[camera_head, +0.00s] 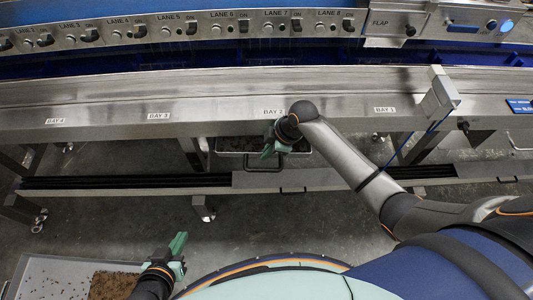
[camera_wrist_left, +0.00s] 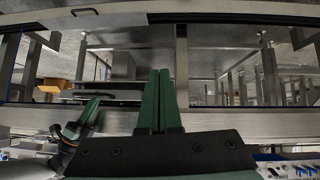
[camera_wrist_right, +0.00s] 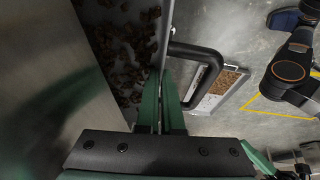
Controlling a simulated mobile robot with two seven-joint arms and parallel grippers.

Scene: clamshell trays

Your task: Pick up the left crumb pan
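The left crumb pan (camera_head: 240,159) sits under the counter below the BAY 2 label, with dark crumbs inside and a black handle at its front. My right gripper (camera_head: 266,152) is at the pan's front edge. In the right wrist view, the pan's crumbs (camera_wrist_right: 125,45) lie left of its metal rim (camera_wrist_right: 166,25), and the black handle (camera_wrist_right: 205,55) lies to the right. My right fingers (camera_wrist_right: 161,75) are close together over the rim, with a thin gap that seems to hold it. My left gripper (camera_head: 181,238) is shut and empty over the floor; its fingers (camera_wrist_left: 157,75) touch each other.
A floor tray (camera_head: 40,275) with brown crumbs is at the lower left; it also shows in the right wrist view (camera_wrist_right: 202,106). A low rail (camera_head: 130,182) and table legs stand below the counter. Open floor lies in front.

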